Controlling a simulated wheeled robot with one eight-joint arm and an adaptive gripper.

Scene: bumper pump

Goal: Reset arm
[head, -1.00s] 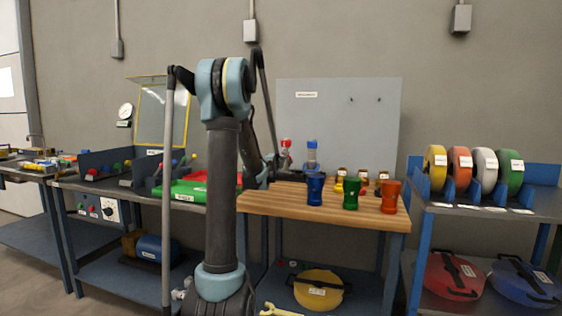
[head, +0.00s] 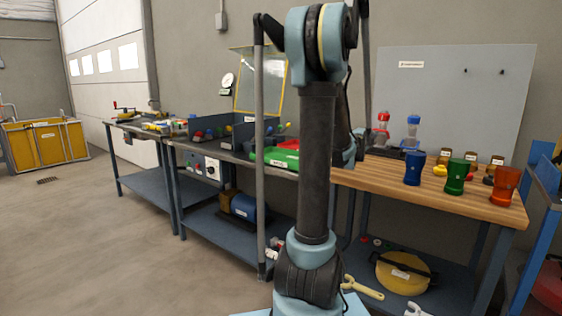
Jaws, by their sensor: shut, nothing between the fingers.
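My arm rises through the middle of the head view, with a dark upright link between light blue joints. Part of a farther link shows just behind it, over the left end of the wooden worktop (head: 440,196). I cannot make out any gripper fingers; the arm hides that area. A blue cup (head: 414,169), a green cup (head: 456,177) and an orange-red cup (head: 505,187) stand upright on the worktop. A red-topped bottle (head: 383,124) and a blue-topped bottle (head: 412,131) stand behind them.
A grey workbench (head: 228,153) with dark bins stands left of the wooden one. A yellow round case (head: 403,273) lies on the lower shelf. A yellow crate (head: 45,143) stands far left. Open floor (head: 110,240) lies at the left front. A blue rack edges in at right.

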